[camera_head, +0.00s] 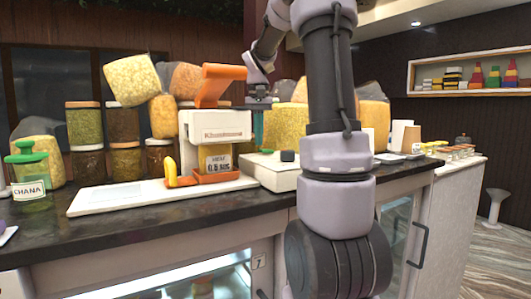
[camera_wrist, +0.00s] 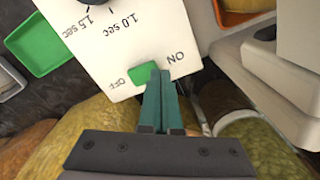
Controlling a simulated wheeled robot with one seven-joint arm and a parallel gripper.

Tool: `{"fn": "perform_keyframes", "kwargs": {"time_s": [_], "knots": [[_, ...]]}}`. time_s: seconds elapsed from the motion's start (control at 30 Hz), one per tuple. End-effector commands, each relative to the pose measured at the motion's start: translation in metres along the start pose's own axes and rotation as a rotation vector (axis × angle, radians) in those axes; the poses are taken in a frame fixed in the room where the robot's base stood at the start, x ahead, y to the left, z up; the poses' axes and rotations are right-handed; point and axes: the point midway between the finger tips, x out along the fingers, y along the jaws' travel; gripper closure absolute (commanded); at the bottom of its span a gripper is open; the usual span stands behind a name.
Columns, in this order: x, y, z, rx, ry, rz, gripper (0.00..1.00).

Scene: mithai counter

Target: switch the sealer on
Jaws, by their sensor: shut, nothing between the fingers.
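The sealer (camera_head: 272,175) is a cream-white box with a black knob (camera_head: 287,156) on its top, on the counter behind my arm. In the wrist view its white panel (camera_wrist: 128,32) appears upside down, with time marks by the knob. A green switch (camera_wrist: 143,73) sits between the ON and OFF labels. My gripper (camera_wrist: 160,78) is shut and empty. Its teal fingertips are at the switch, overlapping its ON-side edge in the picture; contact cannot be told. In the head view the fingers (camera_head: 258,130) point down behind the knob. Which way the switch is tipped is unclear.
A cream machine with an orange lever (camera_head: 220,72) stands close left of the sealer. Stacked jars (camera_head: 84,125) and yellow snack bags (camera_head: 132,80) crowd the back. A white board (camera_head: 120,197) lies front left. The dark counter front (camera_head: 180,217) has clear room.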

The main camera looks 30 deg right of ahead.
Motion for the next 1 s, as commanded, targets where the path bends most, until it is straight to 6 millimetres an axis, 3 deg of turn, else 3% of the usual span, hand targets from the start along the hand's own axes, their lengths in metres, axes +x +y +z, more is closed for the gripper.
{"fn": "perform_keyframes", "kwargs": {"time_s": [1.0], "knots": [[0.015, 0.0, 0.0, 0.0, 0.0, 0.0, 1.0]]}}
